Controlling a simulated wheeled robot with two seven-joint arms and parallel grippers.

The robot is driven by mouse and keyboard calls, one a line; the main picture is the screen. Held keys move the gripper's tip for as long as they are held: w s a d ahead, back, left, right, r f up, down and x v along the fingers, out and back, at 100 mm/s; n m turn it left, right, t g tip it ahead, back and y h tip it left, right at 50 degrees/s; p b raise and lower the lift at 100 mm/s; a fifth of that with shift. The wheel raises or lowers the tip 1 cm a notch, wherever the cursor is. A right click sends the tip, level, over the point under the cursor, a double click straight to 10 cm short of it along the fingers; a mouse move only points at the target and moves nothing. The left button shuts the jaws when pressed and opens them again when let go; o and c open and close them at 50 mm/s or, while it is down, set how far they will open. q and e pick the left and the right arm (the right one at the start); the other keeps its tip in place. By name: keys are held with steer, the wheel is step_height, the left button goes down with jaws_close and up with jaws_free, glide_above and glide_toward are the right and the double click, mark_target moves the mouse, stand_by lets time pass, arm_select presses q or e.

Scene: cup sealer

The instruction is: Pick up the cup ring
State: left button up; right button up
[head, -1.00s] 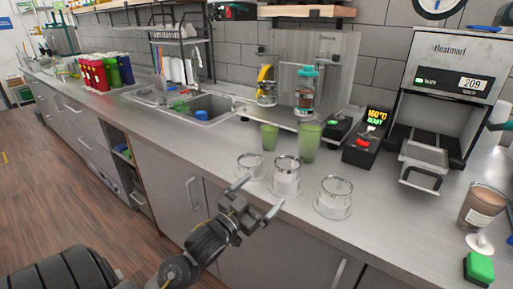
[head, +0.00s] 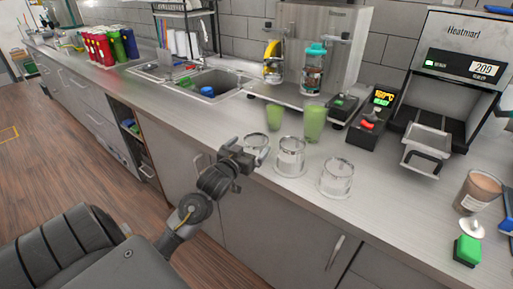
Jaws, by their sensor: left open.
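Three clear cup rings with metal rims stand in a row near the counter's front edge: a left one (head: 262,142), a middle one (head: 290,160) and a right one (head: 337,182). I cannot tell which one the task means. My left gripper (head: 246,157) is open at the counter's front edge, just left of the left ring, and partly hides it. Whether a finger touches that ring is not clear. My right gripper is out of view.
Two green cups (head: 314,125) stand behind the rings. The sealing machine (head: 450,65) with its pulled-out tray (head: 425,146) is at the right. A filled cup (head: 477,192) and a green button box (head: 467,249) sit at the right front. The sink (head: 215,82) lies behind left.

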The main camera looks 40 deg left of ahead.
mark_target(261, 134)
arm_select(q)
steer(key=shift+w+a+r, duration=0.1)
steer(key=shift+w, duration=0.35)
steer(key=x, duration=0.1)
steer(key=p+x, duration=0.1)
steer(key=x, duration=0.2)
steer(key=shift+w+f, duration=0.25)
steer(key=shift+f, duration=0.05)
steer(key=c, duration=1.1)
steer(key=shift+o, duration=0.2)
steer(key=shift+r, duration=0.15)
